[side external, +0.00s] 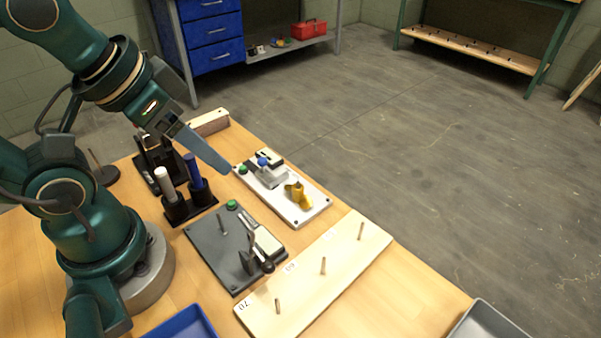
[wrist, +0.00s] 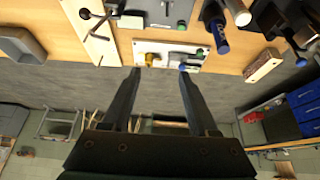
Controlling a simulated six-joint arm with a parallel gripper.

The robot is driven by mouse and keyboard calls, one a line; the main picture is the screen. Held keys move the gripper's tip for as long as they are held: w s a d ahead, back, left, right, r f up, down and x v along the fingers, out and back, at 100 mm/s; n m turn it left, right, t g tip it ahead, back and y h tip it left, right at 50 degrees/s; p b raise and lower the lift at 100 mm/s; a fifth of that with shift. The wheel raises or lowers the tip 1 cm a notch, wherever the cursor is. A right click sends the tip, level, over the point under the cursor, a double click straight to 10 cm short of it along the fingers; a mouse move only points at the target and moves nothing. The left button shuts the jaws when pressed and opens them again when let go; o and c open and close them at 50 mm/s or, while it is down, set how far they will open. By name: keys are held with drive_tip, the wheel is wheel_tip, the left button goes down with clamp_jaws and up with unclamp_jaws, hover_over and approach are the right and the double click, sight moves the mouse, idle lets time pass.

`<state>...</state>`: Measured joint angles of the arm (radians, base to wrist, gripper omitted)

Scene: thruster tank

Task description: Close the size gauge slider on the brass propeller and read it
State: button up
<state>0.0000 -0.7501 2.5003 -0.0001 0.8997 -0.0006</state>
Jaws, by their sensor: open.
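The size gauge is a white base plate (side external: 310,211) with a grey slider block (side external: 271,177) topped by a blue knob (side external: 263,162). The yellow brass propeller (side external: 298,194) sits on the plate at its near right part, beside the slider; I cannot tell whether they touch. In the wrist view the propeller (wrist: 153,60) is near the left fingertip and the blue knob (wrist: 183,68) near the right one. My gripper (wrist: 159,72) is open and empty. In the side view my gripper (side external: 224,170) is above the plate's left end. The gauge reading is too small to read.
A dark plate (side external: 210,246) with a post and clamp-like device stands nearer the camera. Beside it lies a pale board (side external: 300,285) with upright pegs and number labels. A black holder (side external: 190,208) with white and blue markers, a wooden block (side external: 209,122) and a blue tray (side external: 185,326) are around.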

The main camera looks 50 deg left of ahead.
drive_tip(key=shift+c, duration=0.5)
drive_tip(key=m+g+y, duration=0.2)
drive_tip(key=g, duration=0.3)
hover_over(262, 159)
drive_tip(key=f, duration=0.4)
drive_tip(key=d+f, duration=0.1)
drive_tip(key=f, duration=0.2)
drive_tip(key=shift+f, duration=0.1)
drive_tip(key=shift+a+f, duration=0.25)
drive_tip(key=shift+f, duration=0.85)
drive_tip(key=shift+a+f, duration=0.2)
drive_tip(key=shift+f, duration=0.9)
clamp_jaws()
